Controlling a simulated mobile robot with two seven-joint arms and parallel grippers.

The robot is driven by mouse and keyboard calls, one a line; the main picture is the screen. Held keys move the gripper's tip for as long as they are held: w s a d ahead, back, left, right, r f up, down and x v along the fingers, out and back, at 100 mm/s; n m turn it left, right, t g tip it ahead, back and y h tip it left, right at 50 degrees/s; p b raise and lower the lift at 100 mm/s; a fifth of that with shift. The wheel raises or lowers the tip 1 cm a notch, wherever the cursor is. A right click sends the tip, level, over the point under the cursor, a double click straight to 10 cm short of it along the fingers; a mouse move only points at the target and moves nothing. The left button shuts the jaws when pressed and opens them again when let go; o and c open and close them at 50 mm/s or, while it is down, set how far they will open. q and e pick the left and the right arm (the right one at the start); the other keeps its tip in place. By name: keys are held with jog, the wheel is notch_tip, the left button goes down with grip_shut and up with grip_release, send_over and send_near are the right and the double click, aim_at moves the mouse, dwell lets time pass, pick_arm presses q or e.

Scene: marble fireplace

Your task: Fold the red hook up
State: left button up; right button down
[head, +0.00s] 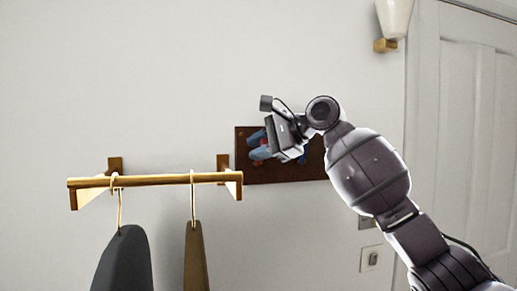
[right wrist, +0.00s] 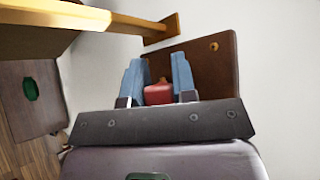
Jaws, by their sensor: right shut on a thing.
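The red hook (right wrist: 158,93) shows in the right wrist view between the two blue fingers of my right gripper (right wrist: 157,82). The gripper is shut on it. The hook is mounted at a dark brown wooden board (right wrist: 212,70), which also shows on the wall in the head view (head: 290,170). In the head view my right gripper (head: 262,148) is in front of the left part of the board, and its body hides much of the hook. The hook's exact tilt cannot be told. My left gripper is not in view.
A wooden wall rail (head: 155,180) with hangers holding a dark garment (head: 122,262) and a brown one (head: 195,258) is close on the left. A wall lamp (head: 393,18), a switch (head: 371,258) and a white door (head: 470,130) are to the right. Wall above is clear.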

jog(key=c, duration=0.9)
grip_release()
jog(key=shift+d, duration=0.1)
jog(key=b+v, duration=0.2)
jog(key=v, duration=0.8)
jog(key=shift+s+d+r, duration=0.15)
jog(key=shift+d+r, duration=0.05)
jog(key=shift+d, duration=0.05)
